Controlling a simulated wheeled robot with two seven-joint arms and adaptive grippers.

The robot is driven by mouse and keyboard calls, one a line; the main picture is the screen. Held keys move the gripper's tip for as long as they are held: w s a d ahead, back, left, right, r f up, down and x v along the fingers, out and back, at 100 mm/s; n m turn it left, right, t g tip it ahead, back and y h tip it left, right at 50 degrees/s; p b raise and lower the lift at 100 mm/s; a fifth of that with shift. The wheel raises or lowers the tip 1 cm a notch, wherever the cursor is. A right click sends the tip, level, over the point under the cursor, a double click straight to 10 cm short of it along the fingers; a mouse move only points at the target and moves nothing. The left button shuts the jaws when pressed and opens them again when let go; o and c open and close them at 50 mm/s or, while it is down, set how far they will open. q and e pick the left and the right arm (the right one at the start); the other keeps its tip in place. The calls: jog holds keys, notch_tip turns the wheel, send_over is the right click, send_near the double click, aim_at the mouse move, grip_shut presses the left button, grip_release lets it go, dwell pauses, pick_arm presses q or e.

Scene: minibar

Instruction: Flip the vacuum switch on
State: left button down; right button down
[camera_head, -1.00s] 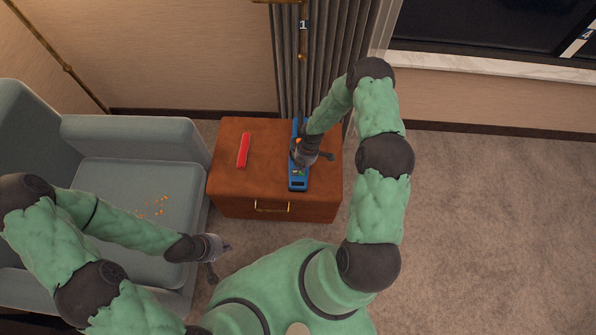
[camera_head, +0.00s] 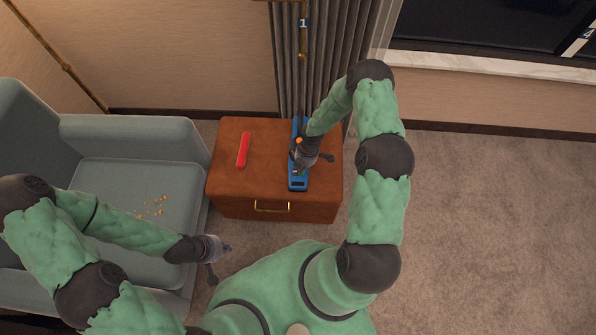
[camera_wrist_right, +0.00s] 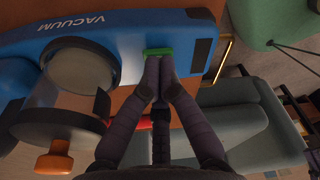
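The blue vacuum (camera_head: 298,184) lies on the brown leather case, and its "VACUUM" lettering shows in the right wrist view (camera_wrist_right: 85,22). A green switch (camera_wrist_right: 159,51) sits on its blue body, beside a round clear part. My right gripper (camera_wrist_right: 160,66) has its fingers drawn together, with the tips at the green switch; they look to be touching it or very close. In the head view my right gripper (camera_head: 300,160) covers the middle of the vacuum. My left gripper (camera_head: 226,248) hangs away from the vacuum, between the armchair and my body; its fingers are too small to read.
The brown case (camera_head: 225,185) also carries a red bar (camera_head: 243,150), left of the vacuum. A grey-green armchair (camera_head: 130,200) with orange crumbs (camera_head: 153,207) stands at left. A curtain (camera_head: 290,60) hangs behind the case. Carpet (camera_head: 490,220) at right is clear.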

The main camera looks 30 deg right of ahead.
jog(key=shift+f, duration=0.25)
jog(key=shift+r+p, duration=2.6)
jog(key=shift+r, duration=0.9)
